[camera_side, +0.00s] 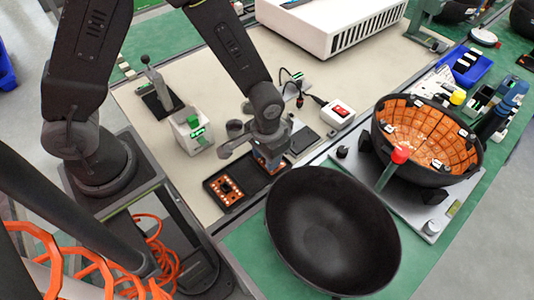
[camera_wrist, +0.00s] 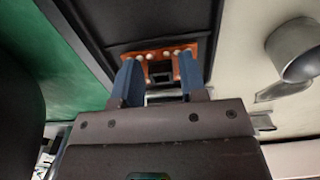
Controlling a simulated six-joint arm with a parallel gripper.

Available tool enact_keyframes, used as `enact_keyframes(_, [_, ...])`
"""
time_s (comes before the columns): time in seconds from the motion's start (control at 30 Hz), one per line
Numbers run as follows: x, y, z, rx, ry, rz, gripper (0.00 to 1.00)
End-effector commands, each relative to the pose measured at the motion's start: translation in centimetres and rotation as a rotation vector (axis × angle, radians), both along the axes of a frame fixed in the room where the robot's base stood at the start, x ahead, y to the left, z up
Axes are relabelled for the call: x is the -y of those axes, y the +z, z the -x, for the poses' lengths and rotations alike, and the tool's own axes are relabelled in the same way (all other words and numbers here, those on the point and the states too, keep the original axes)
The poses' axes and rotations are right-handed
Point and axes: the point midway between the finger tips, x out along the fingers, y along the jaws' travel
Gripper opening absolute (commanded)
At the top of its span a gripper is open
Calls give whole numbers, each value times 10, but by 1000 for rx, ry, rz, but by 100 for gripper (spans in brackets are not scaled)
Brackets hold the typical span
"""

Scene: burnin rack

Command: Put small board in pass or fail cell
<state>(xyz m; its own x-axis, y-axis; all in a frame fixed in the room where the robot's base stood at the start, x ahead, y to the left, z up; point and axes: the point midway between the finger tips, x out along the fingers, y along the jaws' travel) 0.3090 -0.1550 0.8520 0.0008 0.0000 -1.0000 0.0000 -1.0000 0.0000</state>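A black two-cell tray (camera_side: 213,178) lies on the pale bench in the side view. One small orange board (camera_side: 226,190) with a dark square centre lies in its left cell. Another orange board (camera_side: 277,168) shows at the right cell, partly hidden under my gripper (camera_side: 270,163). In the wrist view, an orange board (camera_wrist: 158,54) with pale round dots lies across the fingertips of my gripper (camera_wrist: 160,68). The blue fingers stand apart, and the board reaches past the inner faces of both. I cannot tell whether the fingertips touch it.
A large black bowl (camera_side: 330,235) stands close to the tray's right. An orange-lined bowl (camera_side: 430,140) sits farther right. A white box with green (camera_side: 194,133) and a small stand (camera_side: 158,95) are behind left. A red-switch box (camera_side: 338,112) stands behind right.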

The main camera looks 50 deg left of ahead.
Motion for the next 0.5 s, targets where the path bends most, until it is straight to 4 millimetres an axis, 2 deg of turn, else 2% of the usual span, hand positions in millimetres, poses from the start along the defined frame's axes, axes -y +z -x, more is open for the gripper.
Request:
enact_keyframes(0.13, [0,0,0,0,0,0,51])
enact_keyframes(0.37, [0,1,0,1,0,0,51])
enact_keyframes(0.5, [0,12,-1,3,0,1,51])
